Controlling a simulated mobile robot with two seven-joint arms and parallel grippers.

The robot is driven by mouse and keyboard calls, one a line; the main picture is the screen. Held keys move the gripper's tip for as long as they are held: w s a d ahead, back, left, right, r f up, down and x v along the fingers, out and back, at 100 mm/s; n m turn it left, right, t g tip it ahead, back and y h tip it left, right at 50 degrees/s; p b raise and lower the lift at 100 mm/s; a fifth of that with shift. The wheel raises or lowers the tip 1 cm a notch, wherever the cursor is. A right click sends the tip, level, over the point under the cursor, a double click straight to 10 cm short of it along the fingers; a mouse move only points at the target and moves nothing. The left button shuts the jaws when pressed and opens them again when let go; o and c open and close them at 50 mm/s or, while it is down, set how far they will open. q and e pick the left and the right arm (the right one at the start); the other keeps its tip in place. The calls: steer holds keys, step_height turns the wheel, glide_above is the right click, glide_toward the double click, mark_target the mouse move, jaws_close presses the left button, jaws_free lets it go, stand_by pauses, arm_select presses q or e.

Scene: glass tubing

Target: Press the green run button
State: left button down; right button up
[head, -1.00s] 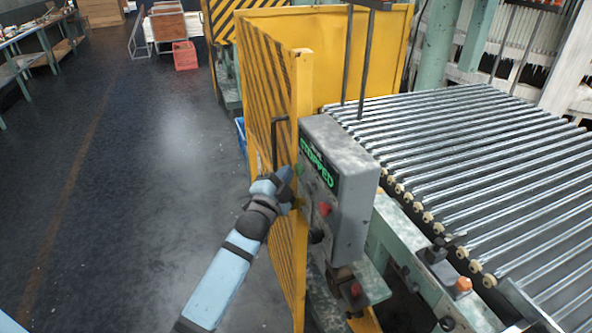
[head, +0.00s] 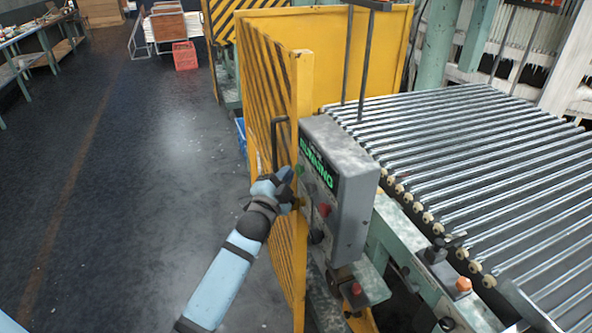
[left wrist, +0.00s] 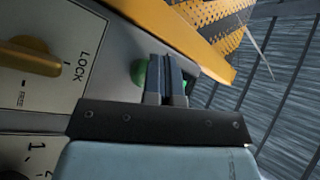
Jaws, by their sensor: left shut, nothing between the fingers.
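The grey control box (head: 345,190) stands at the corner of the yellow guard, and its display (head: 318,165) shows green letters that read like RUNNING. The green run button (head: 300,170) is on the box's face, at my left gripper's tip. In the left wrist view the green button (left wrist: 139,72) shows beside the fingers, partly hidden by them. My left gripper (head: 287,176) is shut and empty, with its fingertips (left wrist: 166,72) at the button; they look to be touching it. My right gripper is not in view.
A red button (head: 324,210) sits lower on the box. Yellow mesh guard panels (head: 270,90) stand behind and left of it. A roller conveyor (head: 470,160) fills the right. A yellow knob marked LOCK (left wrist: 32,58) is near the fingers. The floor at left is clear.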

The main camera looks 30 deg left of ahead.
arm_select(q)
steer(key=shift+s+a, duration=0.4)
steer(key=shift+s, duration=0.1)
steer(key=shift+a, duration=0.1)
